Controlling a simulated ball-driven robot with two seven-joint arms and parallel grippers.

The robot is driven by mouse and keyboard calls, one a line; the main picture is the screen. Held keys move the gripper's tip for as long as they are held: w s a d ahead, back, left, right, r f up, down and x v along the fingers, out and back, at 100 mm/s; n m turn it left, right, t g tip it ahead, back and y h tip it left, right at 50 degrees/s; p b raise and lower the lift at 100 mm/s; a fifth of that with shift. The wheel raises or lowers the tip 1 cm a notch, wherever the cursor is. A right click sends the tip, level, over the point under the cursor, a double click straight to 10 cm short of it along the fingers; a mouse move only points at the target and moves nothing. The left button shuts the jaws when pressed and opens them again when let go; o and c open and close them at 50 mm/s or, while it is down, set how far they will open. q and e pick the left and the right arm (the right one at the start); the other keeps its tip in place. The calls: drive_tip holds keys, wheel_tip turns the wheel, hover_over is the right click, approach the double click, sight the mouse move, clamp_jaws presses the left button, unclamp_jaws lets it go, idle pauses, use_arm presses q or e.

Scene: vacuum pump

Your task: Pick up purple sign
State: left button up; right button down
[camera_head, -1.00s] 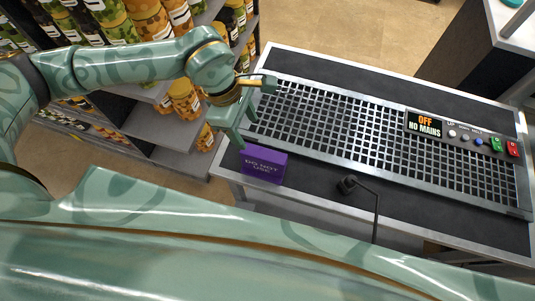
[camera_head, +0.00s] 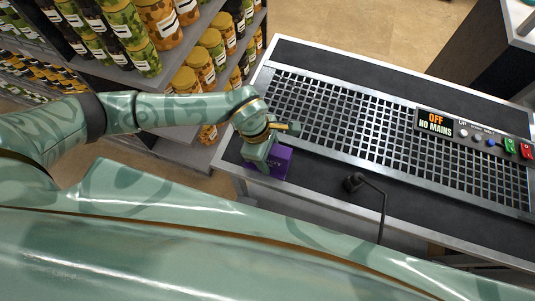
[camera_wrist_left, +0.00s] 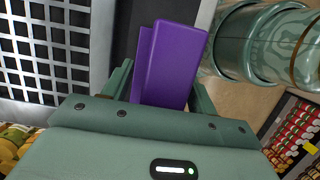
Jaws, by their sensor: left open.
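The purple sign (camera_head: 281,163) stands on the dark table edge, at the near left corner of the metal grid. My left gripper (camera_head: 268,145) is directly over it in the head view and hides much of it, including its lettering. In the left wrist view the purple sign (camera_wrist_left: 170,65) stands between the two open fingers (camera_wrist_left: 160,88), one on each side of it. The fingers do not look closed on it. My right gripper is not in view.
The pump table carries a metal grid (camera_head: 350,122) and a control panel (camera_head: 436,122) reading "OFF NO MAINS". A black plug with a cable (camera_head: 353,182) lies right of the sign. Shelves of jars (camera_head: 205,75) stand at the left.

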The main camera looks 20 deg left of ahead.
use_arm(q)
drive_tip(key=shift+f, duration=0.1)
idle(0.4)
drive_tip(key=c, duration=1.1)
